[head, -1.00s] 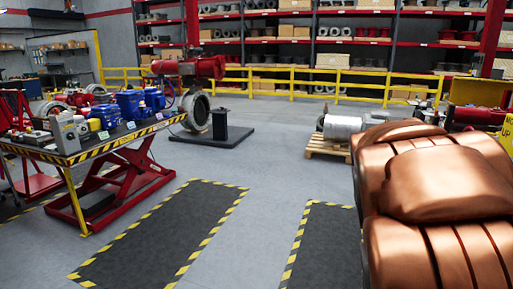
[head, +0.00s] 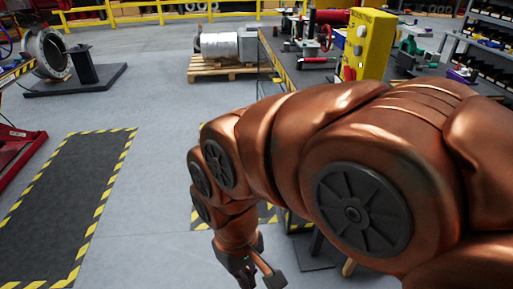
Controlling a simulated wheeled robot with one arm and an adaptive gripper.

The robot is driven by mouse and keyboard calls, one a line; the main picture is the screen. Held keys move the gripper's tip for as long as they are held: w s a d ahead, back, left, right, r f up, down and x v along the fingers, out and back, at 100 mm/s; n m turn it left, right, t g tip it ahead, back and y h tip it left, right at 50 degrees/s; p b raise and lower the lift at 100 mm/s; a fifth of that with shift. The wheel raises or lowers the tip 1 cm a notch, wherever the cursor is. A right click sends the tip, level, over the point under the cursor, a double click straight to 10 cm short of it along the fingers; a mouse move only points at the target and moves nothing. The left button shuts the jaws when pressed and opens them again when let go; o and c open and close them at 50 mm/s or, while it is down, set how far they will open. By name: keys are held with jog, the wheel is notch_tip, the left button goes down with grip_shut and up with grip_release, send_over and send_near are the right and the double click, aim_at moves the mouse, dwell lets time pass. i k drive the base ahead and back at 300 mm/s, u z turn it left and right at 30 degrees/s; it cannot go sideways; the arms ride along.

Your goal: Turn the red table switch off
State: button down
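A yellow control box (head: 379,46) stands upright on the dark workbench at the upper right of the head view. Its face carries two pale knobs and, low down, a red switch (head: 349,73). The lower edge of the box is partly hidden by my copper arm, and I cannot tell the switch's setting. My gripper (head: 259,279) hangs low at the bottom centre, well below and left of the box. Its fingers are apart with nothing seen between them, and it is partly cut off by the frame edge.
The workbench (head: 425,72) holds a red-handled valve (head: 325,37) and small parts. A pallet (head: 222,71) with a metal cylinder stands left of it. A black stand (head: 86,72) is at the far left. The grey floor between is clear.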

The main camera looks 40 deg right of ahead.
aim_at(349, 75)
jog(key=z, duration=1.9)
